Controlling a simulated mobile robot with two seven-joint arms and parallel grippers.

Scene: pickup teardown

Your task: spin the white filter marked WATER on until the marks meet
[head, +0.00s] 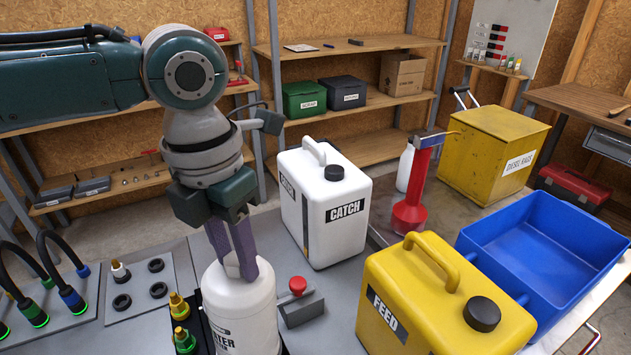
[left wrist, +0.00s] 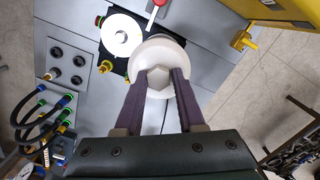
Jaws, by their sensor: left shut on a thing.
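The white filter (head: 240,312) stands upright at the bottom of the head view, its label partly cut off with "TER" readable. My left gripper (head: 238,270) comes down from above, its purple fingers shut on the filter's top. In the left wrist view the fingers (left wrist: 159,76) close on two sides of a pale six-sided boss on top of the filter (left wrist: 165,48). The filter's lower end and any alignment marks are hidden. My right gripper is in neither view.
A red-knobbed block (head: 300,300) stands close right of the filter. The white CATCH can (head: 325,205) is behind; the yellow FEED can (head: 440,300) and blue tub (head: 540,255) are right. Brass and green fittings (head: 181,322), a panel with black rings (head: 140,288) and hoses are left.

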